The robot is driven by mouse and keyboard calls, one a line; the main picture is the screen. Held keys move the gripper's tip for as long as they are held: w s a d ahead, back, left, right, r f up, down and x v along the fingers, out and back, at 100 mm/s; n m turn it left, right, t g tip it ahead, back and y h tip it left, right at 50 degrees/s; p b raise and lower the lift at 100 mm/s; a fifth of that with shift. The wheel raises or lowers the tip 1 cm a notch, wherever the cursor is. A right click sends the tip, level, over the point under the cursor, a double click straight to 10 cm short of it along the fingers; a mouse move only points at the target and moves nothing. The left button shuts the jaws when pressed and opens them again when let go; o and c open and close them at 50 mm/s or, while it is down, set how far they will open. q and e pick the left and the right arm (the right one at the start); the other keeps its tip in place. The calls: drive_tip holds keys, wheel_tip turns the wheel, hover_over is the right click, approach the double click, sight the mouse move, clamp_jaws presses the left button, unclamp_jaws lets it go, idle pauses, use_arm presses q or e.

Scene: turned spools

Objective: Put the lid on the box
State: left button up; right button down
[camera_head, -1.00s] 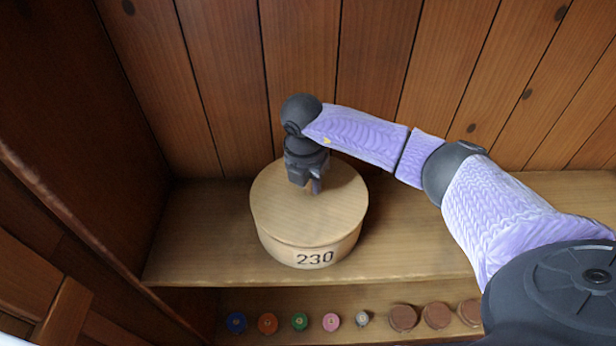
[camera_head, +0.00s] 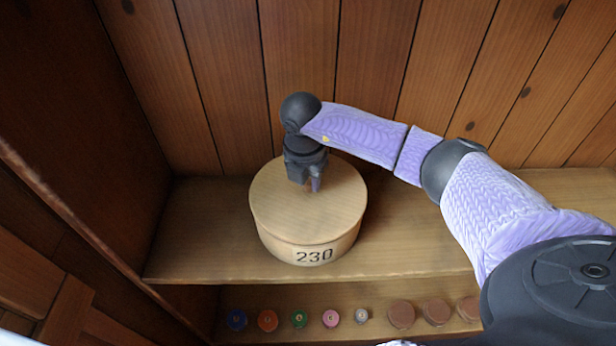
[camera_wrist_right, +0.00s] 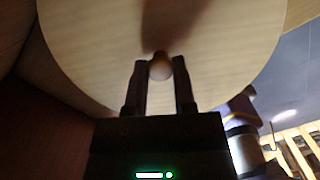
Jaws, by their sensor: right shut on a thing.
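The round wooden box (camera_head: 311,254), marked 230, stands on the wooden shelf. Its flat round lid (camera_head: 270,205) lies over the top of the box, roughly level; whether it is fully seated I cannot tell. My right gripper (camera_head: 309,187) is above the lid's middle, pointing down. In the right wrist view its two fingers are shut on the lid's small round knob (camera_wrist_right: 161,67), and the lid (camera_wrist_right: 220,45) fills most of the picture. My left gripper is not in view.
A plank wall (camera_head: 230,80) rises behind. The shelf (camera_head: 420,235) is bare right of the box.

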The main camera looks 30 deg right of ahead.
drive_tip(key=shift+f, duration=0.2)
unclamp_jaws()
idle(0.5)
drive_tip(key=shift+r, duration=0.15)
idle(0.3)
drive_tip(key=shift+r+p, duration=0.65)
drive_tip(key=shift+p, duration=0.05)
